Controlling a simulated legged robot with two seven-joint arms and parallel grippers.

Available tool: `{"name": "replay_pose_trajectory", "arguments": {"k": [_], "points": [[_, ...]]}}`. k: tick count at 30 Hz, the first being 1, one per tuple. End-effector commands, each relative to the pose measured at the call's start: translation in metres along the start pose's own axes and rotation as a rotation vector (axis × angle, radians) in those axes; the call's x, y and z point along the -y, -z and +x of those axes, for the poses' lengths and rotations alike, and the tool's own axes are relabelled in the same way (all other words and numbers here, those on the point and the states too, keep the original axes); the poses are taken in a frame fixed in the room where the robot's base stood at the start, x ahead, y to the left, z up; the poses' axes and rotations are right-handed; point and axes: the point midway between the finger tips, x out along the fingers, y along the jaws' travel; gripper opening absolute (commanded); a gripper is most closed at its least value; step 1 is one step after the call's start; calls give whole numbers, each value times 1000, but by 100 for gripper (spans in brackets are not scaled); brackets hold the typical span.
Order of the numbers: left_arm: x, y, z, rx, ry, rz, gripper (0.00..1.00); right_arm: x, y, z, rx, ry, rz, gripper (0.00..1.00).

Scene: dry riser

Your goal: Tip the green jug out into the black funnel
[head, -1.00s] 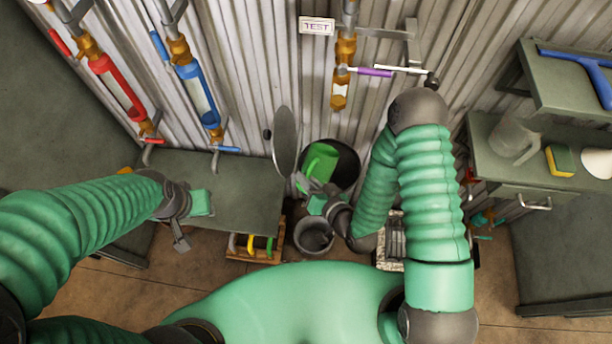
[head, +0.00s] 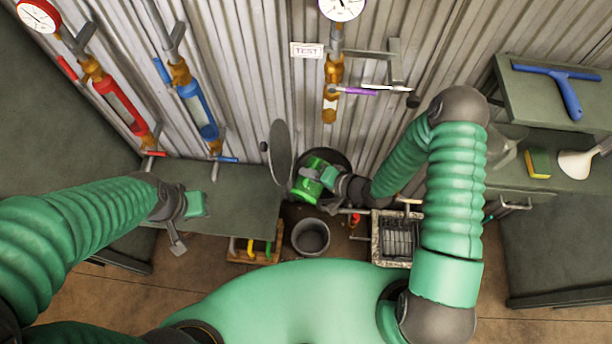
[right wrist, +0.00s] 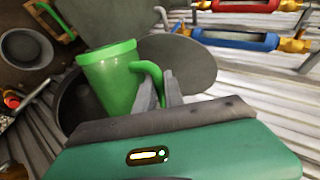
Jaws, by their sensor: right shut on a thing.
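The green jug (head: 309,183) is held at the back centre, close to the corrugated wall. It also shows in the right wrist view (right wrist: 112,80), with its handle on the right; it looks tilted over, by how much I cannot tell. My right gripper (right wrist: 160,92) is shut on the jug's handle. A dark round opening (head: 341,160), which looks like the black funnel, lies just behind and below the jug; the jug covers part of it. Whether anything flows out I cannot see. My left gripper (head: 198,204) is over the left bench; its fingers are not clear.
A grey disc (head: 280,153) stands upright left of the jug. A grey bucket (head: 311,237) is on the floor in front, beside a wooden rack (head: 256,252) and a grated box (head: 395,240). The left bench (head: 240,200) is mostly clear. Pipes line the wall.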

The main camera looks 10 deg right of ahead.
Motion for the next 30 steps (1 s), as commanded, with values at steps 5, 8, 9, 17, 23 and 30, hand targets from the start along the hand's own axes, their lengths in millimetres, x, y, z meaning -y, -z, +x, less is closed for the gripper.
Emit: {"name": "replay_pose_trajectory", "arguments": {"k": [5, 8, 9, 17, 23, 30], "points": [[0, 1, -5, 0, 0, 0, 39, -6, 16, 3, 63, -1, 101, 0], [0, 2, -10, 0, 0, 0, 39, -4, 24, 3, 101, 4, 151, 0], [0, 3, -12, 0, 0, 0, 39, -5, 27, 3, 114, 3, 172, 0], [0, 4, -19, 0, 0, 0, 39, -7, 49, 4, 201, 1, 298, 0], [0, 4, -18, 0, 0, 0, 39, -8, 65, 6, 264, 1, 386, 0], [0, 3, -13, 0, 0, 0, 39, -8, 78, 5, 318, 1, 469, 0]]}}
